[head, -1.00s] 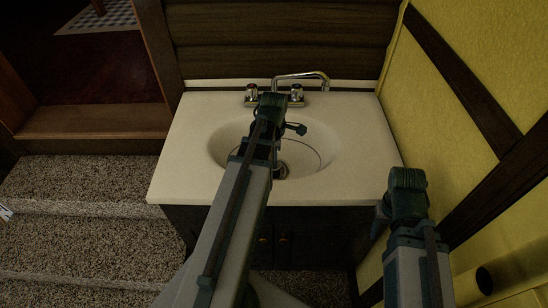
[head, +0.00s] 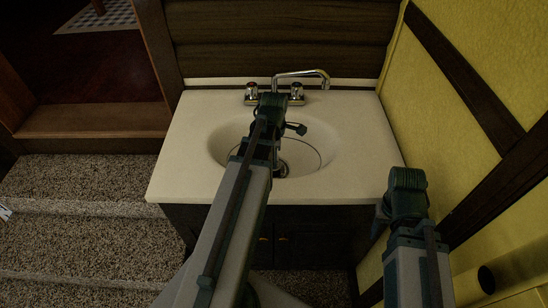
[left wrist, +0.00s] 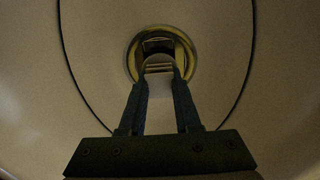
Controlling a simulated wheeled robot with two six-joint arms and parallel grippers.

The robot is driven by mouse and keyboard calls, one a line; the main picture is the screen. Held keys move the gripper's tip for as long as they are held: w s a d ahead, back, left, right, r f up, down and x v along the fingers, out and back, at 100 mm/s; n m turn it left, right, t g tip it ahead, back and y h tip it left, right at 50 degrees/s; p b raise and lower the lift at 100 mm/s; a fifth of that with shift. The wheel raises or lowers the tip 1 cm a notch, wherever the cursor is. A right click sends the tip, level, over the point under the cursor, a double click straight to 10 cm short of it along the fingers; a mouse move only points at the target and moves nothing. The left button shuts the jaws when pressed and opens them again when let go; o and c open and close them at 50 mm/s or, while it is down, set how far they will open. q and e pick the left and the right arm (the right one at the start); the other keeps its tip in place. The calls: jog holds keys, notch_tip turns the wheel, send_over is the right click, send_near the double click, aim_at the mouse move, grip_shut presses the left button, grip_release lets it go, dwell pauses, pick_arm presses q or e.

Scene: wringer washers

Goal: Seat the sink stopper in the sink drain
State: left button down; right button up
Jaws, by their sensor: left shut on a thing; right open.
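My left gripper (left wrist: 160,80) is shut on the sink stopper (left wrist: 158,67), whose pale upper part shows between the fingertips in the left wrist view. A brass-coloured ring around the sink drain (left wrist: 188,50) surrounds the stopper in that view. I cannot tell how far down the stopper sits. In the head view my left arm reaches over the sink basin (head: 225,147) and hides the held stopper. My right gripper (head: 384,214) is open, low in front of the counter's right side.
The chrome faucet (head: 302,75) stands behind the basin with two handles. A thin dark loop (left wrist: 252,45) lies around the drain in the basin. A yellow wall (head: 490,50) is close on the right. Carpeted steps (head: 80,230) lie to the left.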

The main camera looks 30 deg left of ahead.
pick_arm(q)
jog(key=shift+f+b, duration=1.1)
dwell(2.1)
jog(key=shift+s+d+f, duration=0.1)
jog(key=shift+s, duration=0.05)
dwell(0.8)
jog(key=c, duration=0.7)
grip_release()
jog(key=shift+o, duration=0.8)
jog(key=shift+f, duration=0.1)
jog(key=shift+o, duration=0.4)
jog(key=o, duration=0.3)
jog(key=shift+o, duration=0.2)
